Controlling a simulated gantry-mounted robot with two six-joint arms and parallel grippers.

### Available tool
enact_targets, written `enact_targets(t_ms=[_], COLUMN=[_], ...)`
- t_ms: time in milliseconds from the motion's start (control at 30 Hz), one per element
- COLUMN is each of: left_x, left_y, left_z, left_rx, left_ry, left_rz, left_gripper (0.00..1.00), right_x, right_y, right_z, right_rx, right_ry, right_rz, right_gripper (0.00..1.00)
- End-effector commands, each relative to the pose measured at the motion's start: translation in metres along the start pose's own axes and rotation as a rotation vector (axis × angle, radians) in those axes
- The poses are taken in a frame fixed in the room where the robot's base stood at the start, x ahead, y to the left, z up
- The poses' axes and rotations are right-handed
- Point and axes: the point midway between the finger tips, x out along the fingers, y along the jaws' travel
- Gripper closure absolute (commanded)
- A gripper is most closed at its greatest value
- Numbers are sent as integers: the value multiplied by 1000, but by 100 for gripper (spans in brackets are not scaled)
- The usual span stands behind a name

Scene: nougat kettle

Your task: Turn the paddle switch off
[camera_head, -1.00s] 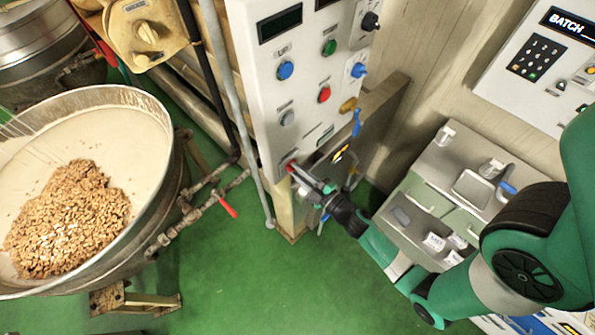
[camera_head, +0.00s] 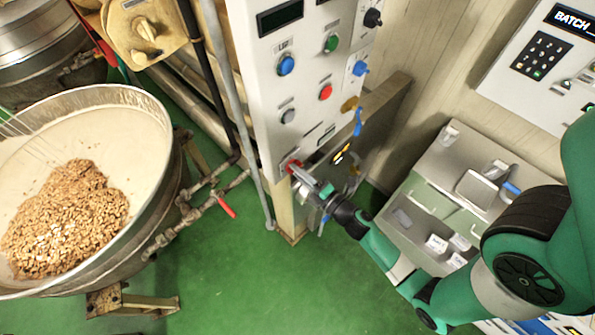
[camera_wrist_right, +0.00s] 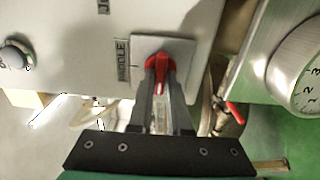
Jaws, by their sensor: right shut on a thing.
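The paddle switch is a red knob (camera_wrist_right: 158,72) on a pale square plate (camera_wrist_right: 178,50) marked "PADDLE", low on the white control panel (camera_head: 262,95). In the head view the red knob (camera_head: 292,167) shows at the panel's bottom edge, partly covered by my gripper. My right gripper (camera_head: 300,176) reaches it from the lower right. In the right wrist view its two fingers (camera_wrist_right: 160,85) are closed on either side of the red knob. A white line runs along the knob's face and points down toward my gripper. My left gripper is not in view.
The kettle (camera_head: 165,115) with cream mass and a heap of nuts stands at the left. Several other buttons and knobs sit higher on the panel, including a red button (camera_head: 325,92). A blue-handled valve (camera_head: 358,122) and a grey tray unit (camera_head: 440,170) are to the right.

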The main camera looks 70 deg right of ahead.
Motion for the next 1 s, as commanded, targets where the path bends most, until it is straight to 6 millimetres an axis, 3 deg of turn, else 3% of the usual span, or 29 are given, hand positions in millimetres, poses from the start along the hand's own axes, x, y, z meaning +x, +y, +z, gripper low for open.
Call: enact_targets(t_ms=[367,400,567,867,1000], left_x=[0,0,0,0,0], left_y=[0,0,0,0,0], left_z=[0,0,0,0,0], left_rx=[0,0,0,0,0], left_ry=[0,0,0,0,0], left_rz=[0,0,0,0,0], left_gripper=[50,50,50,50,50], right_x=[0,0,0,-1,-16], right_y=[0,0,0,0,-1], right_z=[0,0,0,0,1], right_rx=[-9,-9,-8,-7,-6], right_ry=[0,0,0,0,-3], right_rz=[0,0,0,0,-2], right_gripper=[100,82,54,54,54])
